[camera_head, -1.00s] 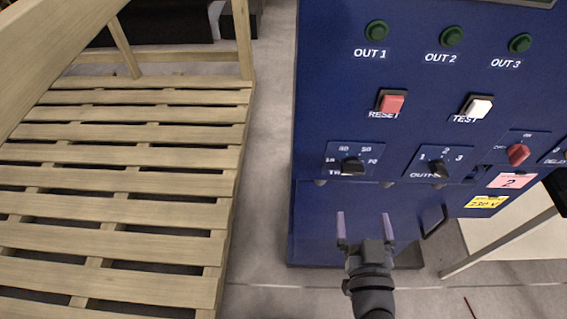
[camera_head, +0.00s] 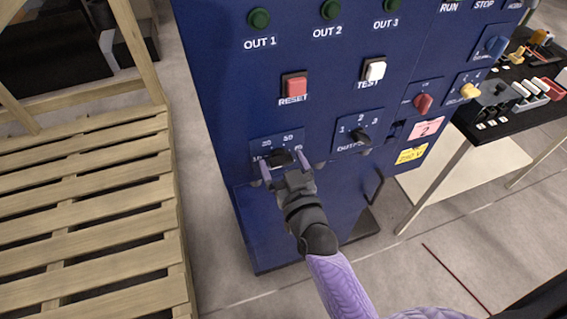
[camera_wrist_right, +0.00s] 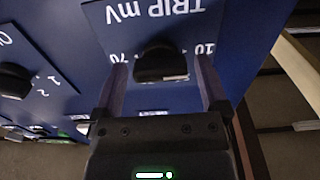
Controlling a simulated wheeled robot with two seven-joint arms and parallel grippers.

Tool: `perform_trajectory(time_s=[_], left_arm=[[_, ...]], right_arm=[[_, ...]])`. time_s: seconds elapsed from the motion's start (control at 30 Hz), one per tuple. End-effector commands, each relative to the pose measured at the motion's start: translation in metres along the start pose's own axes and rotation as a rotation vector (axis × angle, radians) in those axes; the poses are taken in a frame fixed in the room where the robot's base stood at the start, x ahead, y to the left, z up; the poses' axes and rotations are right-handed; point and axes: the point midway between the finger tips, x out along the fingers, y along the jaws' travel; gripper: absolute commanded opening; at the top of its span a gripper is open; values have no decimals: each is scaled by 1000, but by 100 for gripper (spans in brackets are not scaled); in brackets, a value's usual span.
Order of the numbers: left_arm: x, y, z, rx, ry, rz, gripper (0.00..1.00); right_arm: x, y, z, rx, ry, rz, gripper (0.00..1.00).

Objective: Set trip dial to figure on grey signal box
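The trip dial (camera_head: 281,159) is a black knob on a blue cabinet, with figures such as 20 and 50 printed around it. In the right wrist view the dial (camera_wrist_right: 160,62) appears upside down under the words TRIP mV, with 10 and 70 beside it. Which figure it points to is unclear. My right gripper (camera_head: 283,165) is open at the dial. Its purple fingers (camera_wrist_right: 160,80) stand on either side of the knob, with a gap visible on each side. My left gripper is not in view. I cannot make out a figure on any grey signal box.
The output dial (camera_head: 361,135) sits right of the trip dial, with a red knob (camera_head: 423,103) beyond. Reset (camera_head: 296,87) and test (camera_head: 375,71) buttons are above. A wooden slatted pallet (camera_head: 90,225) lies left. A table (camera_head: 478,125) with small parts stands right.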

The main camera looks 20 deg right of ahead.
Motion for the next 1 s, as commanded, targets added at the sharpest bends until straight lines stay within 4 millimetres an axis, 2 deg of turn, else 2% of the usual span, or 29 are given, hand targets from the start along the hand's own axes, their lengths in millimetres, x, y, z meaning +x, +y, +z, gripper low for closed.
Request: perform_trajectory(time_s=[0.03, 0.37, 0.67, 1.0], left_arm=[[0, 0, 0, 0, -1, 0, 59], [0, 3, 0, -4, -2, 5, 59], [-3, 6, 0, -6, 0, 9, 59], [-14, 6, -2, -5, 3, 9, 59]], right_arm=[[0, 0, 0, 0, 0, 0, 81], [0, 0, 0, 0, 0, 0, 12], [0, 0, -1, 47, 1, 0, 12], [0, 0, -1, 295, -1, -1, 12]])
